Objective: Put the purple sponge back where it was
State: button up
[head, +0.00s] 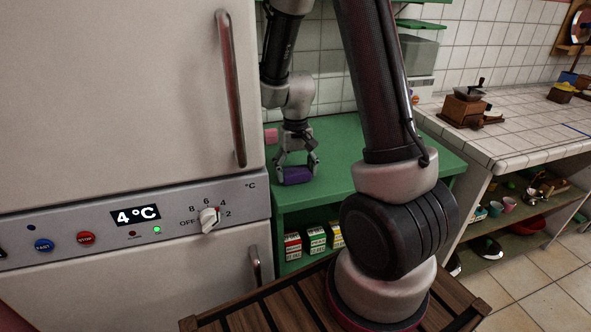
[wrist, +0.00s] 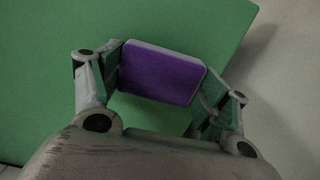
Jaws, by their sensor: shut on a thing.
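The purple sponge (head: 296,176) is a small block between the fingers of my gripper (head: 297,168), low over the top of the green shelf unit (head: 345,150) in the head view. In the wrist view the sponge (wrist: 161,73) shows its purple face and a pale edge, with one finger of my gripper (wrist: 160,92) at each end. My gripper is shut on it. Whether the sponge touches the green top (wrist: 60,60) is hard to tell.
A pink block (head: 271,136) lies on the green top behind my gripper, by the fridge (head: 120,90). Boxes (head: 316,242) stand on the shelf below. A tiled counter (head: 530,125) with a coffee grinder (head: 465,108) is at the right. The green top right of the gripper is clear.

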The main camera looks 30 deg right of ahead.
aim_at(295, 171)
jog(key=o, duration=1)
jog(key=shift+f, duration=0.15)
notch_tip(295, 171, up, 12)
jog(key=s+r+n+t, duration=0.1)
jog(key=s+r+t, duration=0.1)
jog(key=s+r, duration=0.4)
jog(key=s+d+r+n+t, duration=0.1)
jog(key=s+r, duration=0.5)
jog(key=s, duration=0.7)
jog(key=shift+s+d+r+t, duration=0.3)
jog(key=shift+s+r+t, duration=0.1)
jog(key=shift+t, duration=0.2)
